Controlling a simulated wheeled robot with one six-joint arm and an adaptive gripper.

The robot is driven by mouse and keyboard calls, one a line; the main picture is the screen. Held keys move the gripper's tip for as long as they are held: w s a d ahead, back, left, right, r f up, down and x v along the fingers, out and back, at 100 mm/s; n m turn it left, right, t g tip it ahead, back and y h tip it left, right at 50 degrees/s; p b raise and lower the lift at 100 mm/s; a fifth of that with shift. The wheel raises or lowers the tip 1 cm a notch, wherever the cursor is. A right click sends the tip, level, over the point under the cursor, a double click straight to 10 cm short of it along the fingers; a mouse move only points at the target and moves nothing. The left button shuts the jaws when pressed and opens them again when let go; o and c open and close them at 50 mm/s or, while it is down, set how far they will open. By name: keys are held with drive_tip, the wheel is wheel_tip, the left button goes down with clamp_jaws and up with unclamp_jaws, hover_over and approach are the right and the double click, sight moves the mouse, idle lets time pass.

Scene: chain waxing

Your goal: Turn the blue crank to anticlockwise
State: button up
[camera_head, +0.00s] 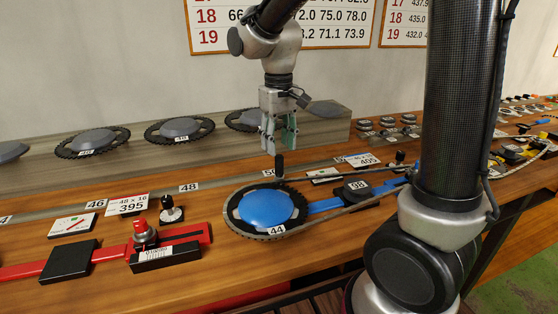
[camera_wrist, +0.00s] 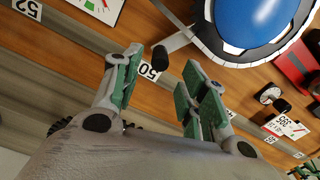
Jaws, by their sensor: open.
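The blue crank (camera_head: 266,208) is a round blue disc inside a dark toothed chainring labelled 44, on the wooden bench. Its upright black handle (camera_head: 279,166) stands at the far edge of the ring. My gripper (camera_head: 279,148) points down just above this handle, with its green-padded fingers apart and empty. In the wrist view, the blue disc (camera_wrist: 250,18) is at the top right. The black handle's end (camera_wrist: 160,57) shows between the open fingertips, apart from both pads; a grey crank arm runs from near it towards the disc. The exact height gap is hard to judge.
A chain runs from the ring to the right, beside a blue bar (camera_head: 325,206) and a black block labelled 98 (camera_head: 357,188). A red tool with a red knob (camera_head: 140,226) lies left. Spare chainrings (camera_head: 180,129) line a grey rack behind.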

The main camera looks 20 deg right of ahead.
sight(279, 155)
wheel_tip(279, 155, down, 6)
drive_tip(key=shift+r, duration=0.1)
clamp_jaws()
